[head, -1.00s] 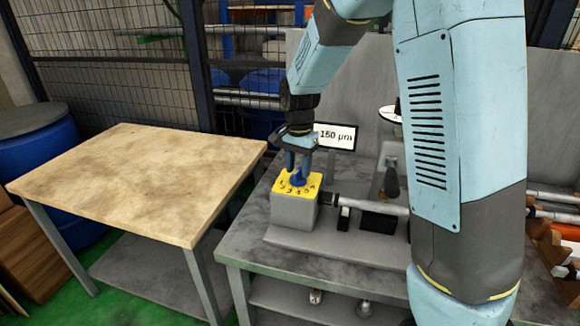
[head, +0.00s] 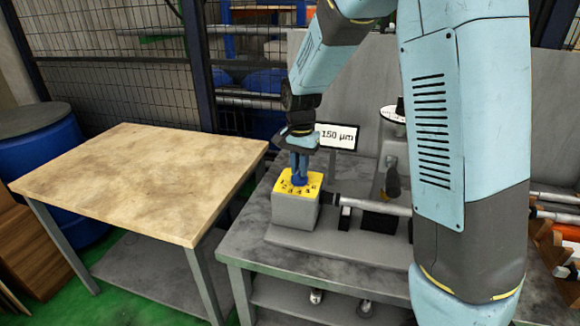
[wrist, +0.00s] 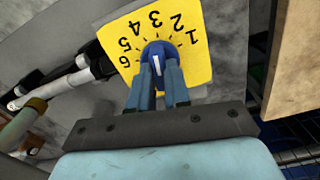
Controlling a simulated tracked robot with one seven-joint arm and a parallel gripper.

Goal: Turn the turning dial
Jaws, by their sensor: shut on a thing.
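The turning dial is a blue knob with a white pointer mark (wrist: 157,54), on a yellow plate (wrist: 192,66) numbered 1 to 6. The plate sits on top of a grey block (head: 292,211) on the machine, and in the head view it shows its yellow face (head: 283,187). My gripper (head: 299,181) points straight down on the dial. In the wrist view my gripper's two blue fingers (wrist: 159,76) are shut on the knob, one on each side. They hide part of the knob, so I cannot tell the exact number it points to.
A small display (head: 339,136) behind the dial reads 150 µm. A grey shaft (head: 373,205) runs right from the block. A bare wooden-topped table (head: 140,180) stands at left. My arm covers much of the right side.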

